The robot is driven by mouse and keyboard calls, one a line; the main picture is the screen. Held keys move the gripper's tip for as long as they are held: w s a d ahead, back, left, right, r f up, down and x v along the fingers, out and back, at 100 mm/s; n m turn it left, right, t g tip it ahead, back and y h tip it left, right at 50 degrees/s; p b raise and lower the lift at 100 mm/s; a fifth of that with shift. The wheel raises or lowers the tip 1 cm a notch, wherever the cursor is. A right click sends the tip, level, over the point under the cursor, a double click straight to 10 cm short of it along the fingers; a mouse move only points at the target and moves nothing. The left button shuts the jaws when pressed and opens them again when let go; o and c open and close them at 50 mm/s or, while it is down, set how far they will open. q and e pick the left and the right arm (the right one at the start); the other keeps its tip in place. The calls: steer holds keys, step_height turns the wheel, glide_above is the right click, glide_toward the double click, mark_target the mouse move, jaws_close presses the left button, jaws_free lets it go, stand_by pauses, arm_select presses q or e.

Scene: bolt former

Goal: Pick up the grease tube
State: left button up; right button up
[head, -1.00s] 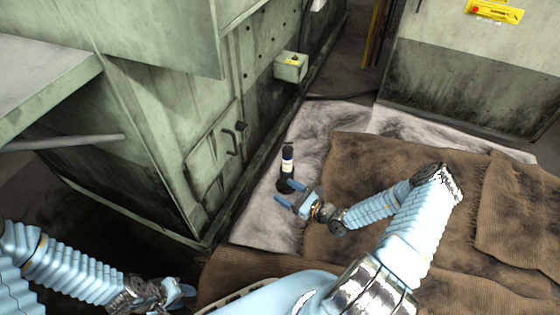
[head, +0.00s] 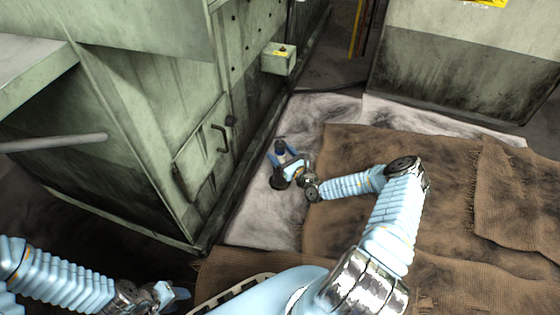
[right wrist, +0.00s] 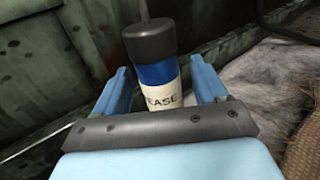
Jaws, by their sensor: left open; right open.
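The grease tube (right wrist: 154,68) has a dark cap, a blue band and a white label with part of the word "GREASE" showing. In the head view the grease tube (head: 279,150) stands upright on the pale, stained sheet beside the green machine, partly hidden by my right gripper. My right gripper (head: 283,161) is open, with its blue fingers on either side of the tube. The right wrist view shows the tube between the open fingers (right wrist: 165,88), with gaps beside it. My left gripper (head: 176,293) is open and empty at the lower left, far from the tube.
The green machine (head: 150,110) with a door handle and a small box (head: 279,59) stands close to the left of the tube. Brown burlap (head: 450,230) covers the floor to the right. The pale sheet (head: 262,218) is clear in front of the tube.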

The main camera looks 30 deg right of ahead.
steer(key=shift+w+a, duration=0.1)
steer(key=shift+w, duration=1.05)
jaws_close()
steer(key=shift+r, duration=0.15)
step_height(320, 180, up, 18)
steer(key=p, duration=0.5)
steer(key=c, duration=0.7)
jaws_free()
jaws_close()
